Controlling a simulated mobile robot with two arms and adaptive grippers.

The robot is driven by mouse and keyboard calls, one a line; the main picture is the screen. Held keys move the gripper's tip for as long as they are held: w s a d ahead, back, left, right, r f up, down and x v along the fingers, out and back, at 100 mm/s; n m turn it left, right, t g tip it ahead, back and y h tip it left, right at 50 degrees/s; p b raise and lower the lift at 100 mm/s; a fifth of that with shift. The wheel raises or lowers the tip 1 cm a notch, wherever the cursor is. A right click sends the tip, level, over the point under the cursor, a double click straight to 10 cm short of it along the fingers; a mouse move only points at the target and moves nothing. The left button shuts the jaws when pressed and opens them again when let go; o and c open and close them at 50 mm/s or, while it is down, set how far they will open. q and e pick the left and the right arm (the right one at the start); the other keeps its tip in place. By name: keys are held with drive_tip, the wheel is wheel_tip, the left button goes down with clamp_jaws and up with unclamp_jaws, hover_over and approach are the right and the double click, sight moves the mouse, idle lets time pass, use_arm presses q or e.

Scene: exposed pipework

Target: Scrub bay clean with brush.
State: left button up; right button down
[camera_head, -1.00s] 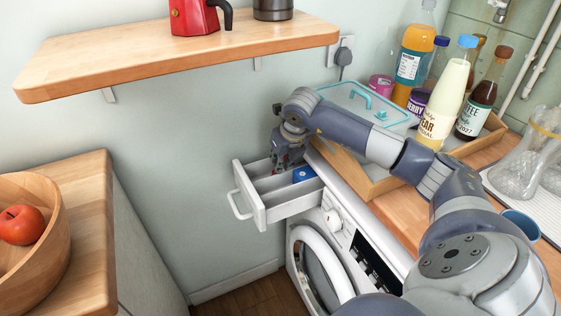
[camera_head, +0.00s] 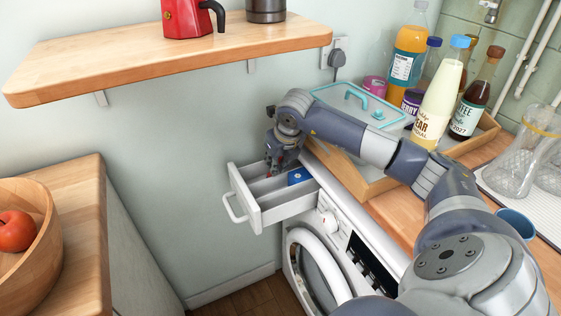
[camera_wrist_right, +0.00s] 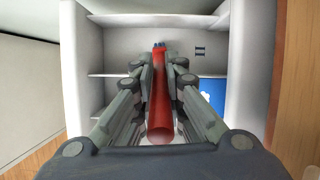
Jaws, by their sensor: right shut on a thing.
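The washing machine's white drawer (camera_head: 262,208) is pulled open; it also shows in the right wrist view (camera_wrist_right: 110,45), with dividers splitting it into compartments. My right gripper (camera_head: 275,168) is over the drawer, close to the wall. In the right wrist view my right gripper (camera_wrist_right: 160,75) is shut on the red handle of the brush (camera_wrist_right: 160,115). A blue insert (camera_wrist_right: 211,95) sits in the neighbouring compartment. My left gripper is not seen.
The washing machine (camera_head: 310,265) is under the wooden counter (camera_head: 395,207). A wooden tray (camera_head: 370,187) with bottles and a teal-edged box (camera_head: 350,100) stands near my forearm. A shelf (camera_head: 180,62) hangs above left. A wooden bowl (camera_head: 40,250) holds an apple (camera_head: 14,231).

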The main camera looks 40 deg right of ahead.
drive_tip(key=shift+a, duration=0.15)
drive_tip(key=shift+w+a, duration=0.2)
drive_tip(key=shift+a, duration=0.6)
drive_tip(key=shift+a, duration=0.15)
drive_tip(key=shift+w+a, duration=0.25)
drive_tip(key=shift+a, duration=0.45)
drive_tip(key=shift+a, duration=0.1)
drive_tip(key=shift+w+a, duration=0.15)
drive_tip(key=shift+a, duration=0.65)
drive_tip(key=shift+d, duration=0.15)
drive_tip(key=shift+s+d, duration=0.2)
drive_tip(key=shift+d, duration=0.6)
